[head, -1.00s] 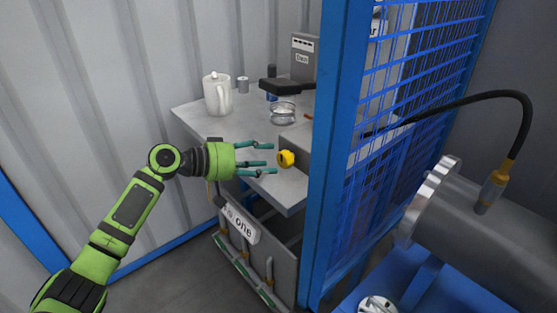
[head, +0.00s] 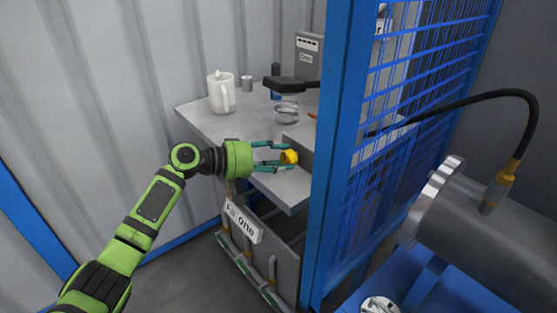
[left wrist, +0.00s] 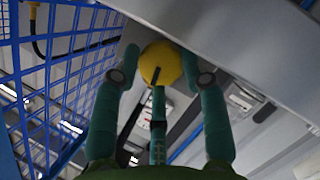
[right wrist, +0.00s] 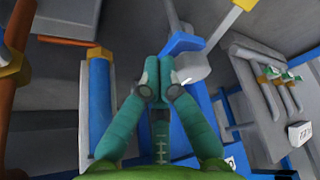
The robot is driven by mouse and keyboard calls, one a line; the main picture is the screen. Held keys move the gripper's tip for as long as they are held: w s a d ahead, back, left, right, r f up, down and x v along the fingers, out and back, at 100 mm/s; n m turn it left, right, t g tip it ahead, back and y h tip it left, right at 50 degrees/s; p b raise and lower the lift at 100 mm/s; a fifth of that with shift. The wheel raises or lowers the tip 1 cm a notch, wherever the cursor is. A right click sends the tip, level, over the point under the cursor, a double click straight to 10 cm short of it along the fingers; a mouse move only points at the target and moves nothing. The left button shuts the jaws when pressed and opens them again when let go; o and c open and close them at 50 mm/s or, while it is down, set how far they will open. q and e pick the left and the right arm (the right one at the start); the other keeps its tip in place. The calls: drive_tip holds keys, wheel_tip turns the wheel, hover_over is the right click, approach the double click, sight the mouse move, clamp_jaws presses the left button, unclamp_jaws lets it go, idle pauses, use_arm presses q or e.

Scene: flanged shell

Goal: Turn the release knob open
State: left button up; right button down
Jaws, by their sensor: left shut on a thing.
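The yellow release knob (head: 289,156) sits on the side of a grey block on the bench. My left gripper (head: 284,156) has reached it from the left, with its teal fingers around the knob. In the left wrist view the knob (left wrist: 160,63) lies between the fingertips, one on each side and a third finger below. The gripper is shut on the knob. How far the knob is turned cannot be told. My right gripper (right wrist: 158,78) shows only in the right wrist view, with its fingertips together and nothing seen between them.
The bench (head: 205,125) carries a white jug (head: 221,92), a glass dish (head: 287,110) and a dark-headed device (head: 292,84). A blue post (head: 335,150) and mesh fence stand just right of the knob. A flanged metal cylinder (head: 475,225) with a black cable (head: 480,98) is at the right.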

use_arm(q)
drive_tip(key=shift+w+a+f+n, duration=0.1)
drive_tip(key=shift+n, duration=0.5)
drive_tip(key=o, duration=0.8)
drive_tip(key=shift+h, duration=0.3)
drive_tip(key=v, duration=1.2)
drive_tip(key=shift+w, duration=0.1)
